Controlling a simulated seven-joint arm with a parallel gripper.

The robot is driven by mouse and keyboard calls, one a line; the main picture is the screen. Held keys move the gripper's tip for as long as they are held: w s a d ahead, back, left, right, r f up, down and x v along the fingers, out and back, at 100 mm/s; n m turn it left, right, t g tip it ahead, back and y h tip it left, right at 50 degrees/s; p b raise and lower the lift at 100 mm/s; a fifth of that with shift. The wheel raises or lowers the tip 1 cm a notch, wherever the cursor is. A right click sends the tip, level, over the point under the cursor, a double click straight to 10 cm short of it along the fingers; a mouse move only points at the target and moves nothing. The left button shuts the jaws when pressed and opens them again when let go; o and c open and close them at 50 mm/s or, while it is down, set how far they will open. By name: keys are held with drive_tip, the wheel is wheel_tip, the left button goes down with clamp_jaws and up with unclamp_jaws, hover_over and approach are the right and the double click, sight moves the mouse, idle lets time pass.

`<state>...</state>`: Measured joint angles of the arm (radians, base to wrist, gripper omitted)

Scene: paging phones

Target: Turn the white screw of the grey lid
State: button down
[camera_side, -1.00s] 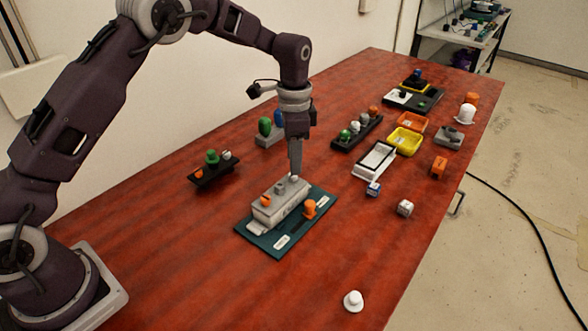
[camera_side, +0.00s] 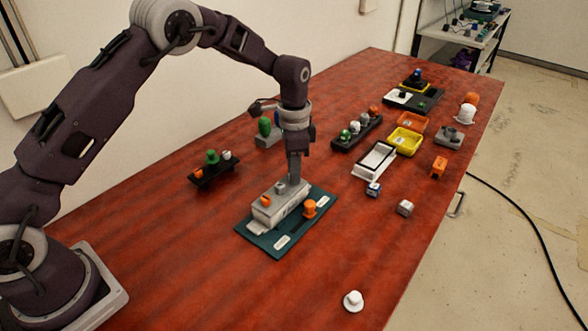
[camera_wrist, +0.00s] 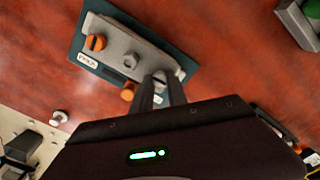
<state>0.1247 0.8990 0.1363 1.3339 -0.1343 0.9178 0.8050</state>
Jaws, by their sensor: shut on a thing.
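The grey lid (camera_side: 270,210) sits on a grey block on the dark teal board (camera_side: 262,248). It carries an orange screw (camera_wrist: 96,42) at one end and a grey hexagonal piece (camera_wrist: 131,60) in the middle. The white screw (camera_wrist: 160,75) is at the other end, largely hidden by my fingers; in the side view I cannot make it out. My gripper (camera_side: 294,182) points straight down over that end, and its fingertips (camera_wrist: 161,86) are shut on the white screw. An orange knob (camera_side: 309,208) stands on the board beside the lid.
A black rack with a green piece (camera_side: 212,158) stands to the left. A white tray (camera_side: 374,160) and a yellow bin (camera_side: 405,141) lie to the right. The front table is clear except for a white knob (camera_side: 353,301).

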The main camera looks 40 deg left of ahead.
drive_tip(key=shift+n, duration=0.3)
drive_tip(key=n, duration=0.8)
drive_tip(key=shift+n, duration=0.3)
drive_tip(key=n, duration=0.4)
drive_tip(key=shift+a, duration=0.1)
drive_tip(key=n, duration=0.4)
drive_tip(key=shift+n, duration=0.5)
drive_tip(key=c, duration=1.3)
unclamp_jaws()
